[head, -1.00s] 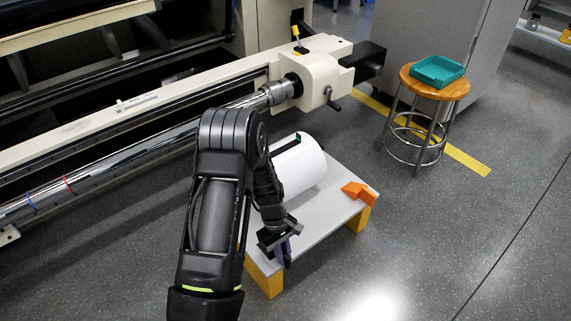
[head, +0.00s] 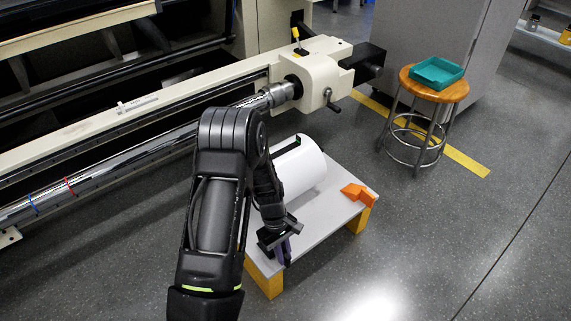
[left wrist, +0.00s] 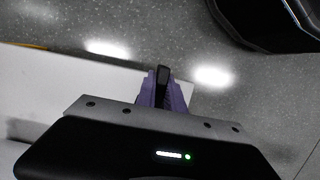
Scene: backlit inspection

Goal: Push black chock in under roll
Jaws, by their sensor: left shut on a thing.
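The white roll (head: 303,168) lies on a low grey-white platform (head: 318,220), partly hidden by my left arm. My left gripper (head: 284,256) is at the platform's near edge, in front of the roll and apart from it. In the left wrist view its purple fingers (left wrist: 164,90) are shut on a small black thing (left wrist: 163,75), which looks like the black chock; only its end shows between them. An orange chock (head: 358,193) sits on the platform to the right of the roll. My right gripper is not in view.
Yellow-orange blocks (head: 264,280) hold up the platform. Behind it runs a large machine with a steel shaft (head: 130,155) and a cream housing (head: 312,72). A wooden stool (head: 434,90) with a teal tray (head: 437,72) stands at right. The floor in front is clear.

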